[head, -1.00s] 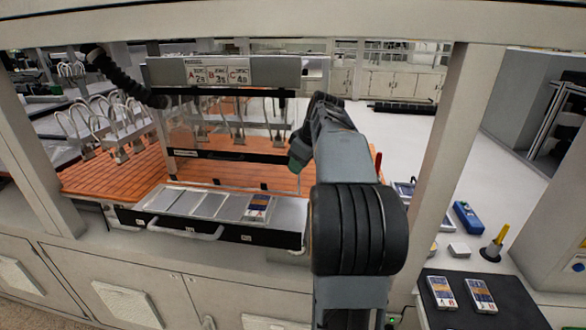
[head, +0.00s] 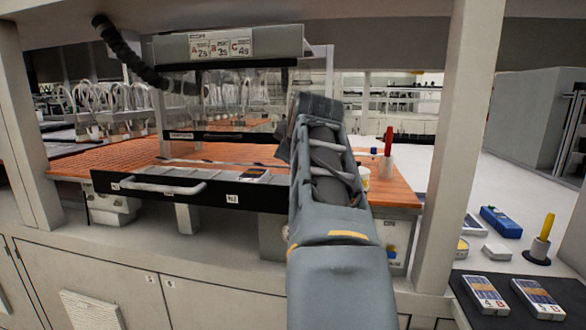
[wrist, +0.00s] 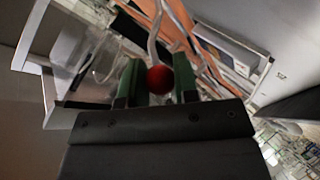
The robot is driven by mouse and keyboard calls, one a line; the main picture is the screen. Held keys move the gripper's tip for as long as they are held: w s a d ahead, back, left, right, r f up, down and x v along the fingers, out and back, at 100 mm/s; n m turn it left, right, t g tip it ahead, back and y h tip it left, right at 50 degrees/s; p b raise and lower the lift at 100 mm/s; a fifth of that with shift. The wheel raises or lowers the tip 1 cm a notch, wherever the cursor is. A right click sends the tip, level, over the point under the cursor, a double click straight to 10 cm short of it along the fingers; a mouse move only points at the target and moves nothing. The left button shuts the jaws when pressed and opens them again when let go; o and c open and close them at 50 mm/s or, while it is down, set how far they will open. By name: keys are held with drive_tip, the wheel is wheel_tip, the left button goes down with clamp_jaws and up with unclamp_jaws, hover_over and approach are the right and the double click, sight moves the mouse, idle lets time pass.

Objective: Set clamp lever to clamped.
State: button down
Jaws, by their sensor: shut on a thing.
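In the wrist view, a round red knob (wrist: 159,79) sits between the green finger pads of my gripper (wrist: 157,82). My gripper is shut on this knob, which looks like the end of the clamp lever. A pale bent rod (wrist: 156,42) runs up beyond the knob; I cannot tell for sure that it is the lever's shaft. In the head view, my arm covers the knob and my fingertips at the right part of the layup station. The lever's angle cannot be read from these views.
A black-fronted tray (head: 140,196) with a handle lies along the orange work surface (head: 100,163). A labelled panel (head: 180,48) spans above it. An upright red handle (head: 388,141) stands right of my arm. A frame post (head: 449,150) is farther right, beside a dark mat (head: 470,312) holding boxes.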

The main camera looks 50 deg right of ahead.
drive_tip(key=shift+s+a+f+b, duration=0.15)
drive_tip(key=shift+a+f+b, duration=0.1)
drive_tip(key=shift+f+b, duration=0.25)
drive_tip(key=shift+s+a+f+b, duration=0.15)
drive_tip(key=shift+a+f+b, duration=0.05)
drive_tip(key=shift+f+b, duration=0.25)
drive_tip(key=shift+f, duration=0.1)
drive_tip(key=c, duration=0.9)
unclamp_jaws()
drive_tip(key=shift+o, duration=0.2)
drive_tip(key=p+v, duration=0.1)
drive_tip(key=v, duration=1.3)
